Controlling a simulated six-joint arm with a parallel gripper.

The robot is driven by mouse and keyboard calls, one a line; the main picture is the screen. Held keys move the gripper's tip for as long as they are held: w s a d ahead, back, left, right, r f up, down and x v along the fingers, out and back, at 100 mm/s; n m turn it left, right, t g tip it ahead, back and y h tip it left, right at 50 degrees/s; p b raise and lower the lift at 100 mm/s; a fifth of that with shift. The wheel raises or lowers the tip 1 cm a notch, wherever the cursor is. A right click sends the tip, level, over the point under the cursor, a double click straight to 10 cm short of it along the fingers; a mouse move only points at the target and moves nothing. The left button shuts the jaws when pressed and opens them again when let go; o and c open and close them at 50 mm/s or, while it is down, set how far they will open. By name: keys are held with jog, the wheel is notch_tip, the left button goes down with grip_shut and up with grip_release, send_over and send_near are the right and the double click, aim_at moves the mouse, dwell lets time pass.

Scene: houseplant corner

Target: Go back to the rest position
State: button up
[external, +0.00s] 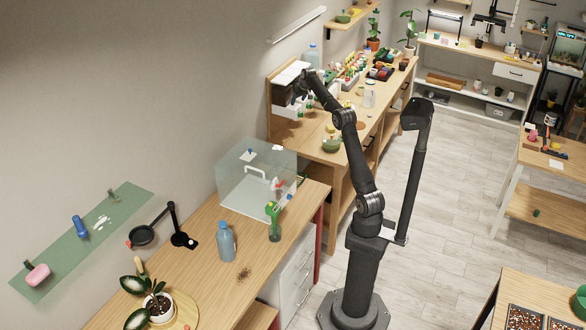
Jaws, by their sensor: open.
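My gripper (300,97) is at the end of my dark arm, in the upper middle of the external view. It is above the far wooden bench (312,148), close to a white box-like thing (289,75) against the wall. The gripper is small and dark here, and its fingers are hard to make out. I see nothing held in it. My arm reaches up and to the left from its base on the floor.
A clear tank (240,185) stands on the near bench (205,262), with a blue bottle (226,241) and a potted plant (150,303). A green bowl (332,145) sits on the far bench below my arm. The floor (455,190) to the right is clear.

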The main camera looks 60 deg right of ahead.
jog(key=w+a+r+n, duration=0.1)
jog(key=w+a, duration=0.1)
jog(key=a, duration=0.3)
jog(key=w+a+r+n, duration=0.1)
jog(key=w+a, duration=0.2)
jog(key=a, duration=0.3)
jog(key=w+a+r+n+y, duration=0.1)
jog(key=w+a+r, duration=0.1)
jog(key=a, duration=0.4)
jog(key=shift+w+a, duration=0.2)
jog(key=shift+w, duration=0.25)
